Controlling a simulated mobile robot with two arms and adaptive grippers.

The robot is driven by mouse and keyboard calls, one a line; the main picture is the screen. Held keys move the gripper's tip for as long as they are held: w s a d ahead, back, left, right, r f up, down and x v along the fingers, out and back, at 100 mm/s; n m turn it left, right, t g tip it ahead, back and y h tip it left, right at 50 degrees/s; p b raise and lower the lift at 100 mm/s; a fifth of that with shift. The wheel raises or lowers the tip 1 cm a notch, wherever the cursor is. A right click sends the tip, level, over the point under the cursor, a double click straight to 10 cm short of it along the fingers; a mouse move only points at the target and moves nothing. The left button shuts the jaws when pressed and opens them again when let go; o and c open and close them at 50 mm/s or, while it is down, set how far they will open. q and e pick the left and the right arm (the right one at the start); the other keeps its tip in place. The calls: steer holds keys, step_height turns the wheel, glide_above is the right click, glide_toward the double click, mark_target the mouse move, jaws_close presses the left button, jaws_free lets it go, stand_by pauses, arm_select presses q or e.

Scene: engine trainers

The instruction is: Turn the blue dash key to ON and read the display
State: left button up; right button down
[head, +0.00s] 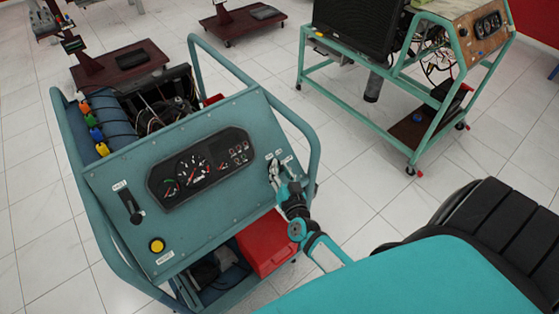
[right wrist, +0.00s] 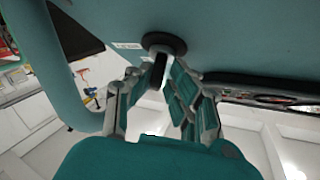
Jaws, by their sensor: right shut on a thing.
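The blue dash (head: 215,215) is the sloped panel of the trainer in front of me, in the head view. Its dark gauge display (head: 199,166) sits in the middle; the readings are too small to make out. My right gripper (head: 275,168) is at the panel's upper right corner. In the right wrist view its fingers (right wrist: 162,82) are shut on the dark key (right wrist: 159,70), which projects from a round black lock (right wrist: 164,42) on the panel. The gripper covers the key in the head view, and I cannot tell the key's position. My left gripper is out of view.
A black lever (head: 129,206) and a yellow button (head: 157,245) are on the panel's left. Tubular rails (head: 292,118) frame the trainer, close to my right gripper. A red box (head: 266,243) sits below. Another trainer (head: 441,98) stands at upper right, with tiled floor between.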

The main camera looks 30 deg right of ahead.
steer(key=shift+d+r, duration=0.1)
steer(key=shift+d, duration=0.25)
steer(key=c, duration=1.4)
jaws_free()
steer(key=shift+o, duration=0.2)
steer(key=shift+d, duration=0.1)
steer(key=shift+s+a, duration=0.2)
steer(key=v, duration=1.1)
steer(key=shift+s, duration=0.35)
